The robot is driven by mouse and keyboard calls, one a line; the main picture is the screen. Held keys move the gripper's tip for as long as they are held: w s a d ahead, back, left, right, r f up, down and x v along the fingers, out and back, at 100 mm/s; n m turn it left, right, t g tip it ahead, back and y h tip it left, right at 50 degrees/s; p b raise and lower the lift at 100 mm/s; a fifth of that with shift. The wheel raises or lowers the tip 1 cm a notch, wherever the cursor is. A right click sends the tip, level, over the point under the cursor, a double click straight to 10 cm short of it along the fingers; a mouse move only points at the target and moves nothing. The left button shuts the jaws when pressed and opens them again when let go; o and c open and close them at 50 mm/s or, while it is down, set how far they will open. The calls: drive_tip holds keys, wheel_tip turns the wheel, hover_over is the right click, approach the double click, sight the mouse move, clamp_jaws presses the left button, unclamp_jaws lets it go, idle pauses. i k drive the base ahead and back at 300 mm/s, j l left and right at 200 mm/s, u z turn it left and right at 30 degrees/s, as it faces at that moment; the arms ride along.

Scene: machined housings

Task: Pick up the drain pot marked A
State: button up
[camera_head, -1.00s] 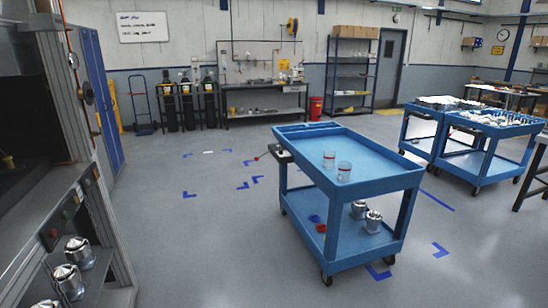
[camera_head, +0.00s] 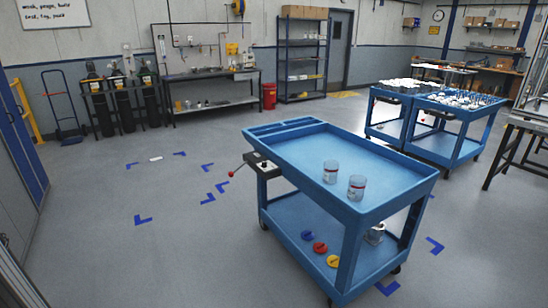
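Two clear pots with red bands stand upright on the top tray of the blue cart (camera_head: 300,152). One pot (camera_head: 331,172) is a little left and behind; the other pot (camera_head: 356,188) is to its right and nearer. They stand apart. Any letters on them are too small to read, so I cannot tell which is marked A. My gripper is not in view.
The cart's lower shelf holds a metal housing (camera_head: 375,234), partly hidden by a leg, and blue, red and yellow (camera_head: 333,261) round pieces. A control box (camera_head: 262,166) with a red-knobbed lever juts from the cart's left side.

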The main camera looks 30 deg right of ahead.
sight(331, 172)
drive_tip(key=i+j+z, duration=0.15)
drive_tip(key=i+z, duration=0.25)
drive_tip(key=i, duration=0.25)
drive_tip(key=i+j+z, duration=0.45)
drive_tip(key=i, duration=0.2)
drive_tip(key=i+j+z, duration=0.85)
drive_tip(key=i+j, duration=0.15)
drive_tip(key=j, duration=0.2)
